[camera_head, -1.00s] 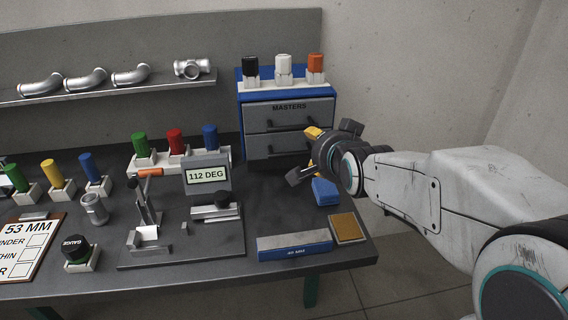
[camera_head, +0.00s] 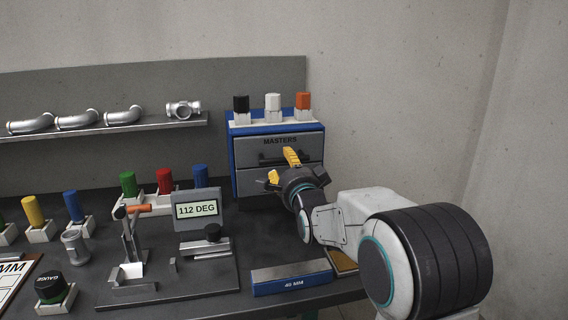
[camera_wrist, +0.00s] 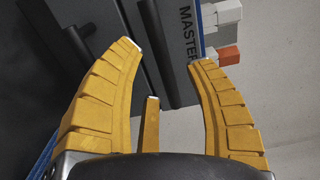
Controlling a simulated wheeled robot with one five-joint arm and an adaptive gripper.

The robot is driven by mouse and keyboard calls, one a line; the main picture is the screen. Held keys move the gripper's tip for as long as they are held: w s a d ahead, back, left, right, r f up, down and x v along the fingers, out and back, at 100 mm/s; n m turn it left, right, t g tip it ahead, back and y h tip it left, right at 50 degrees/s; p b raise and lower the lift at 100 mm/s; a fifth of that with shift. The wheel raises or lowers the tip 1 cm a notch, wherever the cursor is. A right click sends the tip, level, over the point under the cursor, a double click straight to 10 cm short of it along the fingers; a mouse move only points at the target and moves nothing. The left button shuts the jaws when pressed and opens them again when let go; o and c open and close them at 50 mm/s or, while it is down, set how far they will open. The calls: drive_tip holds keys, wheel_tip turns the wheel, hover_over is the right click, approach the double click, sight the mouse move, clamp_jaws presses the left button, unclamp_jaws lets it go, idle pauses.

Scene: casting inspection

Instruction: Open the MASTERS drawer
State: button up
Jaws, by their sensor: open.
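The MASTERS drawer (camera_head: 300,145) is the upper grey drawer of a blue cabinet (camera_head: 232,160), with its label along the top and a dark handle (camera_head: 268,159) below. It looks shut. My gripper (camera_head: 281,167) is open and empty in front of the cabinet, its yellow fingers overlapping the lower part of the MASTERS front and the drawer below. In the wrist view, turned sideways, the MASTERS front (camera_wrist: 180,75) shows between and beyond the open fingers (camera_wrist: 168,52). I cannot tell how far the fingertips are from the handle; no contact is visible.
Black, white and orange-capped pieces (camera_head: 273,103) stand on the cabinet. A gauge fixture with a 112 DEG display (camera_head: 196,210) is to the left. A blue 40 MM block (camera_head: 291,277) lies at the bench's front edge, below my arm. A wall is to the right.

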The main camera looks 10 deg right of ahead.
sight(273, 138)
drive_tip(key=shift+w, duration=1.65)
drive_tip(key=shift+c, duration=0.3)
clamp_jaws()
